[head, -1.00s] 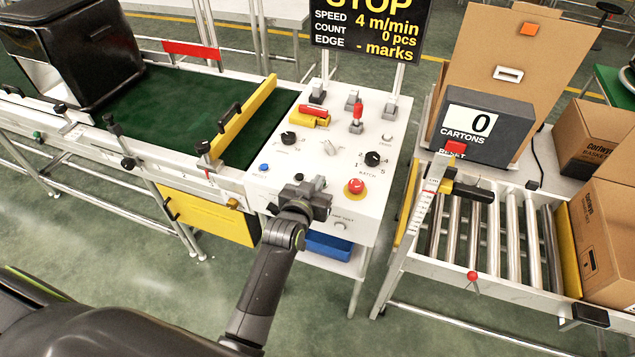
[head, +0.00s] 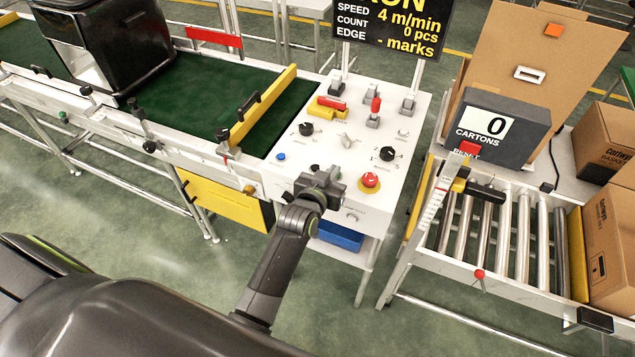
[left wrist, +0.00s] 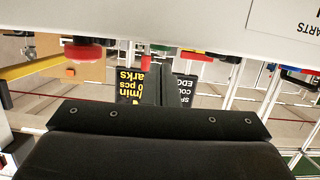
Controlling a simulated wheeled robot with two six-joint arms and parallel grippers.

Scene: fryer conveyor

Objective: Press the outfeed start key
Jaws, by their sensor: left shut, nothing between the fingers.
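The white control panel (head: 390,128) stands in the middle of the head view. My left gripper (head: 325,180) is over its front edge, left of the red emergency-stop knob (head: 370,181). In the left wrist view its fingers (left wrist: 163,84) are together and empty, close to the panel. I cannot pick out the outfeed start key; my gripper covers that part of the panel, and I cannot tell whether the fingers touch a key. The sign (head: 392,28) above the panel reads RUN, 4 m/min. My right gripper is not in view.
A blue button (head: 281,157), black knobs and a red-handled lever (head: 375,106) sit on the panel. A roller table (head: 500,235) and cartons (head: 610,215) stand at right.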

